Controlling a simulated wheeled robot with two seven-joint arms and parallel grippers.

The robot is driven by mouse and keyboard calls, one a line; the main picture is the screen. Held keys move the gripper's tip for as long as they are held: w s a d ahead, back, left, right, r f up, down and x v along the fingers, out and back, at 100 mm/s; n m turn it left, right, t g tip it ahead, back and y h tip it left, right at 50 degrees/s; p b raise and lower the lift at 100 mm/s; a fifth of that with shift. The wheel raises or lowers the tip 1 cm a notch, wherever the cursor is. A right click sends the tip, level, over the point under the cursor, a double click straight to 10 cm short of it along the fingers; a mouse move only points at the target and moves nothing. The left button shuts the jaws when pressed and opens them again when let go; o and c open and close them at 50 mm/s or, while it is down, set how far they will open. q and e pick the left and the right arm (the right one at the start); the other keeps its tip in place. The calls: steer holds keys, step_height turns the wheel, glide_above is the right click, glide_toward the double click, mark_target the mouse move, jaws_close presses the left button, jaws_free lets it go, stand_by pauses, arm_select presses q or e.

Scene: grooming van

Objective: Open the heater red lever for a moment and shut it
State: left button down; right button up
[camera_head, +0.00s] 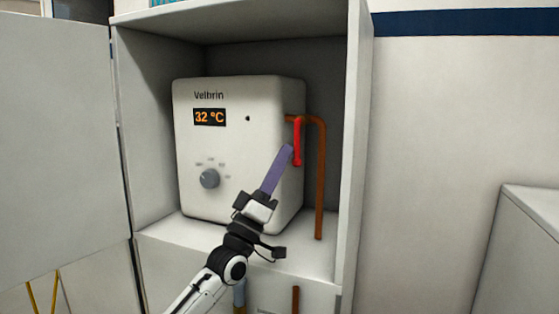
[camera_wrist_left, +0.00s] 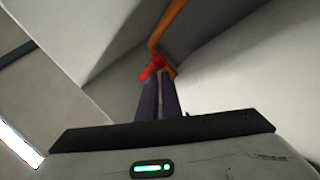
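The heater (camera_head: 238,140) is a white box with a "32 °C" display and a grey knob, standing inside an open cabinet. Its red lever (camera_head: 297,140) hangs down on the heater's right side, by a copper pipe. In the left wrist view the red lever (camera_wrist_left: 153,65) shows just beyond the fingertips. My left gripper (camera_head: 287,150) points up and right, with its purple fingertips close beside the lever's lower part. The fingers (camera_wrist_left: 160,82) lie nearly together with only a thin gap and nothing seen between them. Whether they touch the lever is unclear. My right gripper is out of view.
The copper pipe (camera_head: 320,180) runs down right of the lever to the cabinet shelf (camera_head: 305,257). The cabinet's right wall (camera_head: 352,150) stands close to the pipe. An open door (camera_head: 60,130) is at the left. A grey unit (camera_head: 520,250) stands at the far right.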

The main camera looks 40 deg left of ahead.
arm_select(q)
steer(key=shift+w+d+f, duration=0.2)
steer(key=shift+w+f, duration=0.05)
steer(key=p+v, duration=0.1)
steer(key=v, duration=0.9)
steer(key=shift+s+a+r, duration=0.15)
steer(key=shift+s+a, duration=0.05)
steer(key=shift+s, duration=0.2)
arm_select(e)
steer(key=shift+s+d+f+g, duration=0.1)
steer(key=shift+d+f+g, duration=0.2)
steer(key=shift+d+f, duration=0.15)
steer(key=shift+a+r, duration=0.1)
